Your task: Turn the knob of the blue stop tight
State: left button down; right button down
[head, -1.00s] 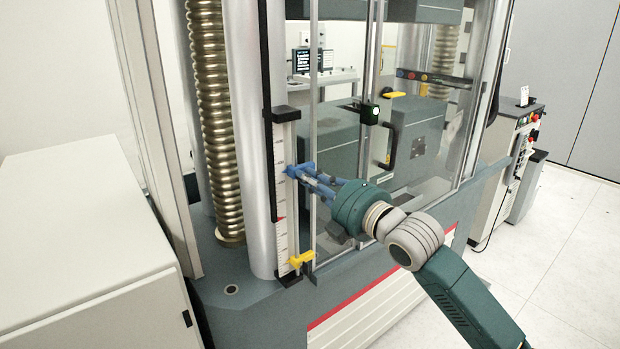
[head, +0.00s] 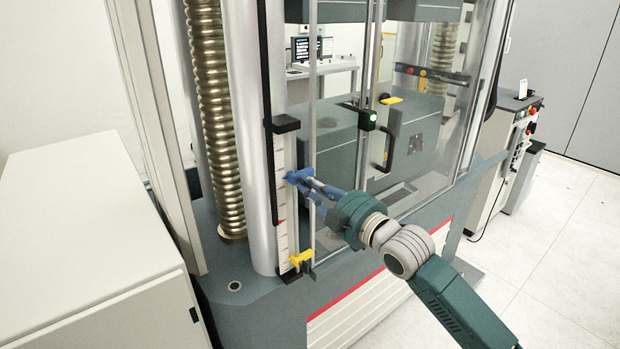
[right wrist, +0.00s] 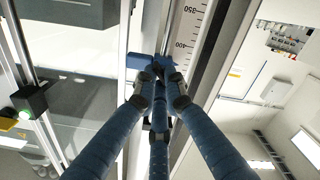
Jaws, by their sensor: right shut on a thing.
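The blue stop (head: 295,177) sits on the upright white scale (head: 282,205) at the front left of the testing machine, well above a yellow stop (head: 301,258). My right gripper (head: 308,184) reaches it from the right, with its blue fingers shut on the stop's knob. In the right wrist view the blue stop (right wrist: 166,68) shows just beyond the fingertips, beside the scale marks. The fingers of my right gripper (right wrist: 163,92) come together there and hide most of the knob. My left gripper is in neither view.
A clear guard door with a black handle (head: 386,155) stands close behind my right wrist. A steel column (head: 255,140) and a ribbed brass-coloured screw (head: 207,120) rise left of the scale. A white cabinet (head: 85,200) fills the left. The floor at right is free.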

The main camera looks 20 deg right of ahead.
jog(key=shift+m+p, duration=2.05)
jog(key=shift+m, duration=1.75)
jog(key=shift+f, duration=0.1)
jog(key=c, duration=1.8)
grip_release()
jog(key=v, duration=1.2)
